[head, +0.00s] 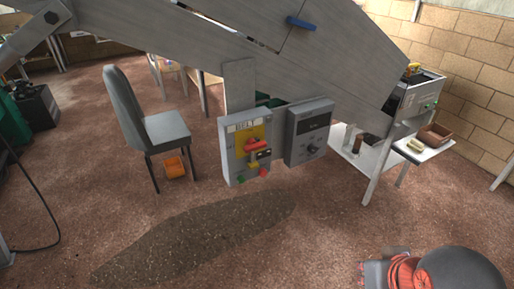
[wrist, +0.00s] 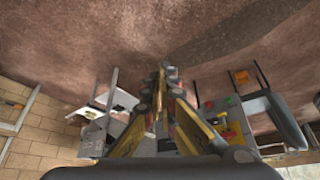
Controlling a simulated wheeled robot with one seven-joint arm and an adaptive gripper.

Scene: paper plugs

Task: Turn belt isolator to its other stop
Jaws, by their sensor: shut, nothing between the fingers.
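The belt isolator is a grey box (head: 233,152) with a "BELT" label and a yellow plate, at the middle of the head view. Its red handle (head: 258,154) lies roughly crosswise over the yellow plate, with small red and yellow parts around it. In the wrist view the isolator's yellow plate (wrist: 222,120) shows right of the fingers, partly covered by them. My gripper (wrist: 166,74) is shut and empty, its yellow and dark fingers meeting at the tips. It appears apart from the handle. I cannot clearly make out its fingertips in the head view.
A second grey box (head: 309,135) with a dial stands right of the isolator. A white table (head: 381,158) is at right. The floor in front is open.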

